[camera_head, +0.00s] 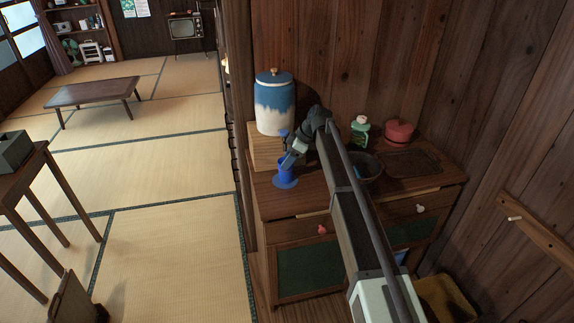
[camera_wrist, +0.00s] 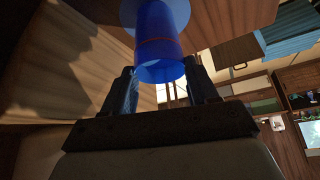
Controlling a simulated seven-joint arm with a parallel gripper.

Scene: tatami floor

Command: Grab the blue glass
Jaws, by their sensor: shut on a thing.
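The blue glass (camera_head: 284,170) is at the left front corner of the wooden cabinet top, over a round blue coaster (camera_head: 287,184). I cannot tell whether it touches the coaster. My gripper (camera_head: 288,156) comes down to it from above and behind. In the wrist view the translucent blue glass (camera_wrist: 159,42) is between my two dark fingers, and my gripper (camera_wrist: 163,78) is shut on it. Part of the glass is hidden by the gripper in the head view.
A blue and white lidded jar (camera_head: 275,104) stands on a wooden box (camera_head: 265,150) behind the glass. A green bottle (camera_head: 360,130), a dark bowl (camera_head: 367,168), a red pot (camera_head: 399,131) and a dark tray (camera_head: 412,163) are to the right. The wooden wall is close behind.

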